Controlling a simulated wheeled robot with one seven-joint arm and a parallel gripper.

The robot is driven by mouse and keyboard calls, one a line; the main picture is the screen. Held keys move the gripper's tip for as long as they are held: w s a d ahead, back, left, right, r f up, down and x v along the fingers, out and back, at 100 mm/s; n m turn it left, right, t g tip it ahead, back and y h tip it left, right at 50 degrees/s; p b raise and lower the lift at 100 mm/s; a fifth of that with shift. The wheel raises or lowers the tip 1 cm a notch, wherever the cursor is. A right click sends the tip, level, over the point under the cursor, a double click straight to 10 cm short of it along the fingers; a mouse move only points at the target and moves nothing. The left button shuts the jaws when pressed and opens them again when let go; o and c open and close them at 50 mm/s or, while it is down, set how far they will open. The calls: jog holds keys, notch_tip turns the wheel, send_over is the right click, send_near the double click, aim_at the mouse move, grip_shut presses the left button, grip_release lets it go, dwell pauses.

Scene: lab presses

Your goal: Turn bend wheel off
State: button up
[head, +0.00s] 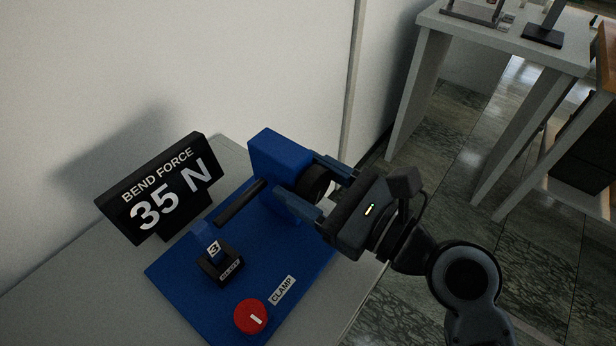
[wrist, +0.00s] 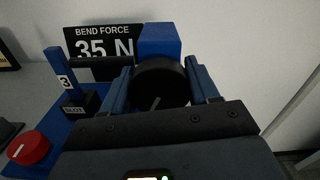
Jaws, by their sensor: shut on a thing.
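The bend wheel is a black round knob (wrist: 160,84) with a pale pointer line, mounted on a blue block (head: 278,160). In the wrist view its line tilts a little right of upright. My gripper (head: 314,184) has its two blue fingers on either side of the wheel, shut on it; the fingers also show in the wrist view (wrist: 162,88). In the head view the fingers hide part of the wheel. A black display (head: 160,186) reads "BEND FORCE 35 N".
A blue base plate (head: 185,275) lies on a grey table and carries a black slot holder (head: 220,266) marked 3, a black rod (head: 240,203) and a red clamp knob (head: 251,316). A white wall stands close behind. Other tables stand at the upper right.

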aim_at(321, 190)
jog(key=o, duration=1)
jog(key=shift+o, duration=0.2)
jog(key=b+v, duration=0.1)
jog(key=v, duration=0.6)
jog(key=shift+s+d, duration=0.1)
jog(key=shift+d, duration=0.05)
jog(key=shift+s+d, duration=0.15)
jog(key=shift+d, duration=0.05)
